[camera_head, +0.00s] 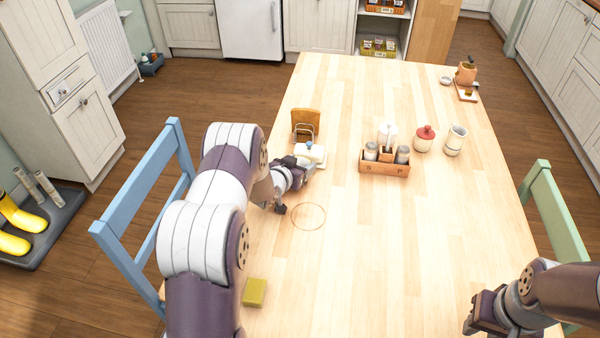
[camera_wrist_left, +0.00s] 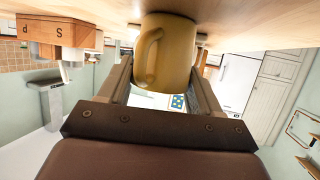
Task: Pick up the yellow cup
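The yellow cup (camera_wrist_left: 166,52) is in the left wrist view, which is upside down. It is a mustard mug with its handle facing the camera, and it stands on the table. The fingers of my left gripper (camera_wrist_left: 162,85) are apart, one on each side of the cup; a gap shows on the handle side, and no firm grip shows. In the head view my left gripper (camera_head: 283,196) is low over the table's left side, and my arm hides most or all of the cup. My right gripper (camera_head: 480,316) is at the lower right; its fingers are not clear.
A butter dish (camera_head: 312,153) and toast rack (camera_head: 306,122) stand close beyond my left gripper. A wooden condiment box (camera_head: 385,168), red-lidded jar (camera_head: 424,139) and white jug (camera_head: 456,140) stand farther right. A yellow block (camera_head: 254,292) lies near my left arm. The table's right front is clear.

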